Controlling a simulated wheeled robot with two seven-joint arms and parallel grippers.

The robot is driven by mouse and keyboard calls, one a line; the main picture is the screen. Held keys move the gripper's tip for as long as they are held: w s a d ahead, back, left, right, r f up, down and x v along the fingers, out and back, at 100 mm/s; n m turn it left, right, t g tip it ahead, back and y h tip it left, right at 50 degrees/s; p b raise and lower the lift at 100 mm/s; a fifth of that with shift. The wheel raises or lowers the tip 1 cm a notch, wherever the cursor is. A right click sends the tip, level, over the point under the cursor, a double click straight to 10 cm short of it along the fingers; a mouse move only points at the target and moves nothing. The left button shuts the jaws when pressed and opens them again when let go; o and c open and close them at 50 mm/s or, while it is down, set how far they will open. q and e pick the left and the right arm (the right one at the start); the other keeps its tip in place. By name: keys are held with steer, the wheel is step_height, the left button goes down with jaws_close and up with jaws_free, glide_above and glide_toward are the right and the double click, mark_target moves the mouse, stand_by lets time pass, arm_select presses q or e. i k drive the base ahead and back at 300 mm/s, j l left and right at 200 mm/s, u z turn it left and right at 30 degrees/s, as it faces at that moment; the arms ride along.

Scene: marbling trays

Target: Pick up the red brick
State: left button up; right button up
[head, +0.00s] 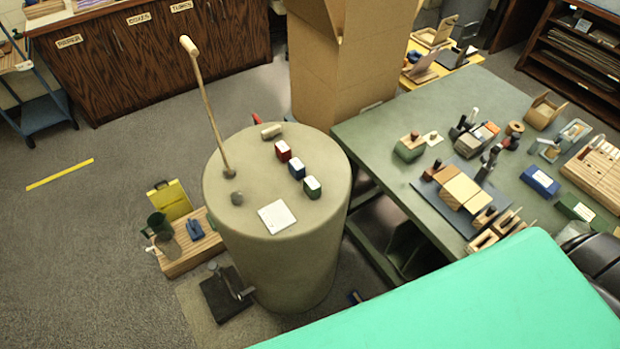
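The red brick (283,151) is a small red block with a white top face. It stands on the flat round top of a beige drum (275,270), right of the middle of that top. A blue block (297,169) and a dark green block (312,188), both with white tops, stand close by in a slanting row toward the lower right. Neither of my grippers is in view.
A pole (206,105) rises from the drum's left side. A pale cylinder (271,131) and white card (276,216) lie on top. A cluttered green table (375,135) stands right, a cardboard box (327,75) behind. A teal surface (470,305) fills the lower right.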

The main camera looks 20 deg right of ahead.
mark_target(283, 150)
steer(key=i+j+z, duration=0.2)
steer(key=i+j, duration=0.2)
steer(key=i+j+z, duration=0.25)
steer(key=i+j, duration=0.15)
steer(key=j, duration=0.1)
